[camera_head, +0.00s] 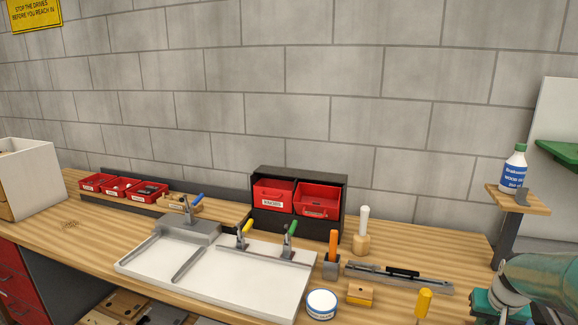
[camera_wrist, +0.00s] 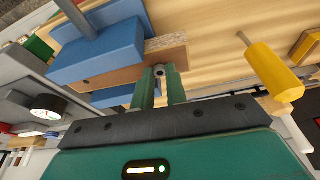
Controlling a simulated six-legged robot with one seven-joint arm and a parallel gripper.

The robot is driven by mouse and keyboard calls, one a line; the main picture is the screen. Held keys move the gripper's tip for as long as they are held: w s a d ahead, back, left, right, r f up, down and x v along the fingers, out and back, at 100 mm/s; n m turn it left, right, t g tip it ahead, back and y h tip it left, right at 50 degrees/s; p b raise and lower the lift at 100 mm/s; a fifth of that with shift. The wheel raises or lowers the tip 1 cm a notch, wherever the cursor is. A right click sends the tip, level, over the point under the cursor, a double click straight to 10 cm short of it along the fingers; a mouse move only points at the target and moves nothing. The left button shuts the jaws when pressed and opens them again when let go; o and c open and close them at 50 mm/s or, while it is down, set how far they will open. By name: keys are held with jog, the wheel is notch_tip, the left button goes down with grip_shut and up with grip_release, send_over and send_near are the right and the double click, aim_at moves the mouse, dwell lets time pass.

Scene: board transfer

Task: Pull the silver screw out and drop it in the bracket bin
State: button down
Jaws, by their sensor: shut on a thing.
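In the wrist view my gripper (camera_wrist: 160,82) has its two green fingers close together, shut on a small round silver piece, which looks like the end of the silver screw (camera_wrist: 159,71). The screw end is right beside the edge of a wooden piece (camera_wrist: 130,75); I cannot tell whether it is still in the wood. A blue block with a grey rod (camera_wrist: 100,50) lies against that wood. In the head view my fingertips are not visible. Two red bins, the left one labelled (camera_head: 273,196) and the right one open (camera_head: 319,201), sit in a black rack; the labels are too small to read surely.
Several small red bins (camera_head: 120,187) stand at the back left. A white tray with clamps (camera_head: 228,276) fills the middle bench. A yellow-handled tool (camera_wrist: 275,72) is close right of my gripper. A bottle (camera_head: 515,170) stands on a shelf at right.

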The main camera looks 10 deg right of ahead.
jog(key=c, duration=1.3)
grip_release()
jog(key=shift+c, duration=0.2)
jog(key=shift+r, duration=0.1)
